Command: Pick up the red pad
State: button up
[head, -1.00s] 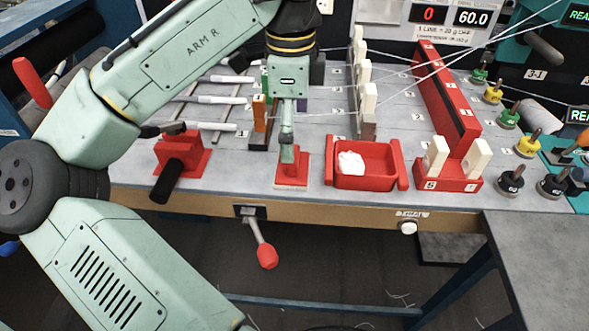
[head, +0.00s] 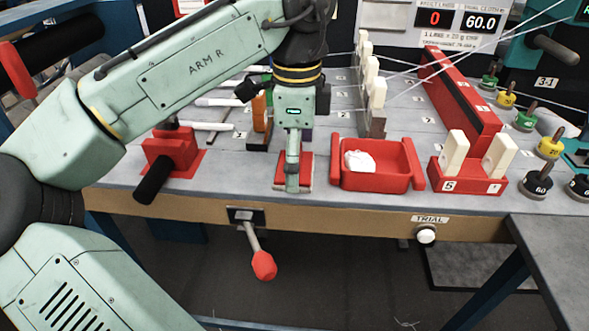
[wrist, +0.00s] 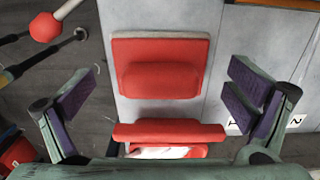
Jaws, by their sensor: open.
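The red pad (head: 307,168) lies flat on the grey table near its front edge, partly hidden behind my gripper in the head view. In the wrist view the pad (wrist: 121,59) has a pale edge along one side and a raised red block (wrist: 160,81) on top. My gripper (head: 292,188) points down in front of the pad in the head view. In the wrist view my gripper (wrist: 163,72) is open and empty, with one purple-padded finger on each side of the pad, apart from it. The exact height above the pad is hard to tell.
A red tray (head: 417,160) with white material stands right of the pad. A red clamp-like part with a black handle (head: 154,180) stands to the left. A red-knobbed lever (head: 263,265) hangs below the front edge. A red block with white pieces (head: 467,182) is farther right.

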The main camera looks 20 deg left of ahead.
jog(key=shift+c, duration=0.3)
jog(key=c, duration=1.4)
jog(key=shift+c, duration=0.2)
jog(key=shift+r, duration=0.15)
jog(key=shift+r, duration=0.55)
notch_tip(320, 180, up, 2)
jog(key=shift+r, duration=0.1)
jog(key=s+r+b, duration=0.1)
jog(key=s, duration=1.5)
jog(key=shift+a+r, duration=0.2)
jog(key=shift+a, duration=0.1)
